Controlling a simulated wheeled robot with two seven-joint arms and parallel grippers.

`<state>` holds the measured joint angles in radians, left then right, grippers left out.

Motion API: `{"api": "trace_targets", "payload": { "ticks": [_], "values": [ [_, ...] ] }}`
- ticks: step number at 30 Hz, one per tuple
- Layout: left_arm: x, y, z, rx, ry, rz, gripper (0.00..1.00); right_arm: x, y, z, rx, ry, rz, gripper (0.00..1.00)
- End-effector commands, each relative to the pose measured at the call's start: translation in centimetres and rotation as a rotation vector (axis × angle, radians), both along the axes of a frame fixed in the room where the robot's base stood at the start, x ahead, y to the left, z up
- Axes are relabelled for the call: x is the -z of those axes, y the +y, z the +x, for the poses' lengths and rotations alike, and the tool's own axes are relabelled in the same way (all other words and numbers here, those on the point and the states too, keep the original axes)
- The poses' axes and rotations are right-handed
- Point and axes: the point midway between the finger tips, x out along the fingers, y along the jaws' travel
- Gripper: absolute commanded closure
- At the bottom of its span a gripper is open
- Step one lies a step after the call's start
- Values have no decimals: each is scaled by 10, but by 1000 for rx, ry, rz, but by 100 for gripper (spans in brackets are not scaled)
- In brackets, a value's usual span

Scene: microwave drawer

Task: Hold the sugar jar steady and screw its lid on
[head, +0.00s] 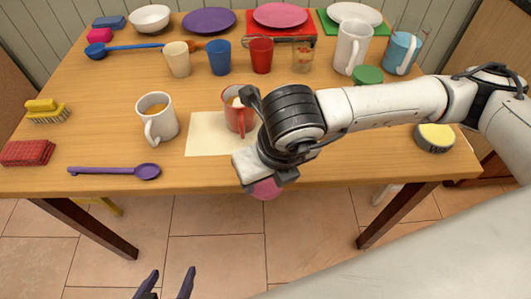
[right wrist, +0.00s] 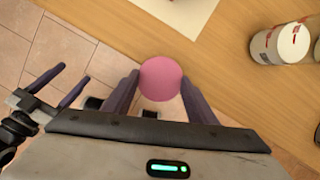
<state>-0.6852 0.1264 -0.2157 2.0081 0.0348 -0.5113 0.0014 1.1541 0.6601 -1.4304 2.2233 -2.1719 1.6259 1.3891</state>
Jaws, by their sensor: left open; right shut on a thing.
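My right gripper (right wrist: 160,85) is shut on a pink round lid (right wrist: 160,78), held between its fingers near the table's front edge. The lid also shows under the wrist in the head view (head: 264,190), where the arm hides the fingers. A white cylinder with red marks (right wrist: 278,44) stands on the table in the right wrist view; I cannot tell whether it is the sugar jar. My left gripper (head: 166,284) is open and empty, low in front of the table. Its fingers also show in the right wrist view (right wrist: 58,84).
A red mug (head: 238,118) stands on a pale sheet (head: 205,135), beside a white mug (head: 157,120). A purple spoon (head: 115,171) lies near the front edge. Cups and plates fill the back.

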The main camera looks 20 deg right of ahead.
Motion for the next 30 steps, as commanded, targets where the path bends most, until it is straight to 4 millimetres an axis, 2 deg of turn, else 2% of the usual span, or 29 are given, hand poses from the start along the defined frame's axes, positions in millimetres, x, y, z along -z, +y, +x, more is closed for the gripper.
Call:
{"api": "trace_targets", "payload": {
  "ticks": [1, 6, 13, 18, 30],
  "values": [
    [3, 0, 0, 1, 0, -1, 37, 1, 4, -11, -6, 1, 2, 72],
    [6, -1, 0, 0, 2, -3, 37, 1, 12, -38, -5, 1, 2, 72],
    [8, 0, -1, 1, 3, -3, 37, 1, 19, -63, -2, 1, 1, 72],
    [9, 0, -1, 2, 4, -3, 37, 0, 20, -70, 0, 0, 1, 72],
    [10, 0, -5, 2, 12, -2, 37, 0, 19, -70, -18, 1, 0, 72]
  ]
}}
